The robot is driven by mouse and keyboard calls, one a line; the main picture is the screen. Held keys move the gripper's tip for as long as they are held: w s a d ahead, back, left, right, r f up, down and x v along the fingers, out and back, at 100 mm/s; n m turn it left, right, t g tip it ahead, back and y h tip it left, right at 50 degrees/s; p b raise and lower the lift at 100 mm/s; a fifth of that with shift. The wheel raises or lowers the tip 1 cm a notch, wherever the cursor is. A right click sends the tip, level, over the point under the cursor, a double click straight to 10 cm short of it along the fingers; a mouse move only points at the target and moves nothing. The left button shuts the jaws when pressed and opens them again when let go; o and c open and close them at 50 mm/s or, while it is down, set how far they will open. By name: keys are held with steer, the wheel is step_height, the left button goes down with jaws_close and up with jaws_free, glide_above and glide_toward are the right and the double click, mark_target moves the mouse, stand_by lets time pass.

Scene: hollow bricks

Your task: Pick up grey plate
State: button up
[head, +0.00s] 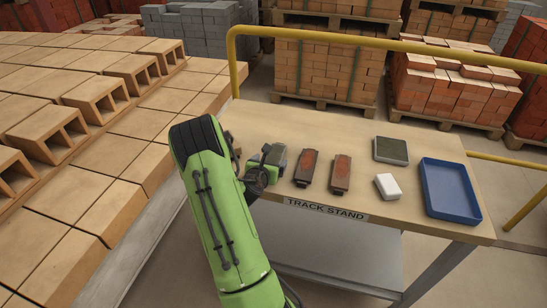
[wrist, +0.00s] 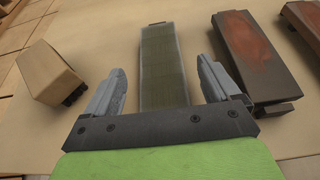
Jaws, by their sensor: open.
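A long grey-green plate (wrist: 163,60) lies on the stand between the two fingers of my gripper (wrist: 161,76) in the wrist view. The fingers are open, one on each side of it, with a gap visible on both sides. I cannot tell how high they are above the top. In the head view my gripper (head: 262,170) is at the left part of the stand and hides part of this plate (head: 279,155). Another dark grey, squarish plate (head: 391,150) with a lighter edge lies farther right on the stand.
Two dark plates with rusty red tops (head: 306,168) (head: 340,174) lie right of my gripper. A tan block (wrist: 48,72) lies close on the left. A white block (head: 387,186) and a blue tray (head: 450,190) stand farther right. A yellow rail (head: 330,40) runs behind.

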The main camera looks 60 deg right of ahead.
mark_target(274, 158)
steer(key=x, duration=0.3)
steer(key=shift+a, duration=0.1)
jaws_close()
steer(key=shift+r, duration=0.25)
